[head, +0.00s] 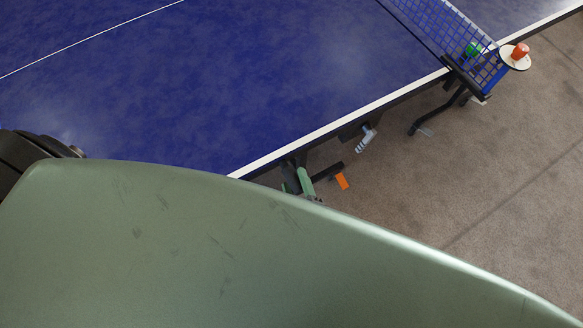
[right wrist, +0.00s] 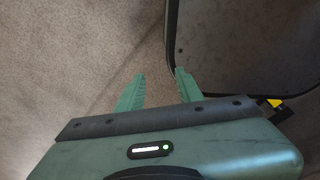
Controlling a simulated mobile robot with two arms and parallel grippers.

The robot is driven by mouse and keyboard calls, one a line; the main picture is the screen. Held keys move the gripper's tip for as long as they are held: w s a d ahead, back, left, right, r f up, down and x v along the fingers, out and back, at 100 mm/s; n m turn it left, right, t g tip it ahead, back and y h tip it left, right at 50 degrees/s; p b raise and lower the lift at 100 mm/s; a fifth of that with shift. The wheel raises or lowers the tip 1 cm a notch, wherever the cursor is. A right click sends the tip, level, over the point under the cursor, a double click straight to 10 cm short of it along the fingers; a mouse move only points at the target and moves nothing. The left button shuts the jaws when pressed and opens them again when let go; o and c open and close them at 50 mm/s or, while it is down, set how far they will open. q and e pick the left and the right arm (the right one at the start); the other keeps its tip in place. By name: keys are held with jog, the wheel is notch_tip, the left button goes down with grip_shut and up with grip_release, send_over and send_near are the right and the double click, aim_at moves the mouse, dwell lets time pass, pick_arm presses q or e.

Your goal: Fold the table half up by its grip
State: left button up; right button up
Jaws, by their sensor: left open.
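The blue table half (head: 250,80) with a white edge line fills the upper left of the head view. A grey ribbed grip (head: 365,140) hangs from the underside at its near edge. My left gripper (head: 298,178) is open at the table edge, to the left of the grip and apart from it. It is partly hidden behind my own green body part. My right gripper (right wrist: 158,76) shows in the right wrist view, open and empty, with bare carpet between its fingers.
The net (head: 450,35) crosses the table at the upper right, with a dark clamp post at its end. A red cup (head: 520,51) on a white round holder (head: 515,60) and a green object (head: 473,49) are beside it. An orange piece (head: 342,181) shows near the carpet, which is clear at right.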

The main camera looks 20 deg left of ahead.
aim_at(292, 173)
pick_arm(q)
jog(key=x, duration=0.3)
jog(key=shift+w+a+f, duration=0.1)
jog(key=shift+w+a, duration=0.1)
jog(key=shift+w, duration=0.15)
jog(key=shift+w+a, duration=0.1)
jog(key=shift+f, duration=0.1)
jog(key=c, duration=0.9)
grip_shut()
pick_arm(e)
jog(key=shift+s+d+r, duration=0.2)
jog(key=shift+s+r, duration=0.05)
jog(key=shift+s, duration=0.3)
jog(key=shift+s+a, duration=0.1)
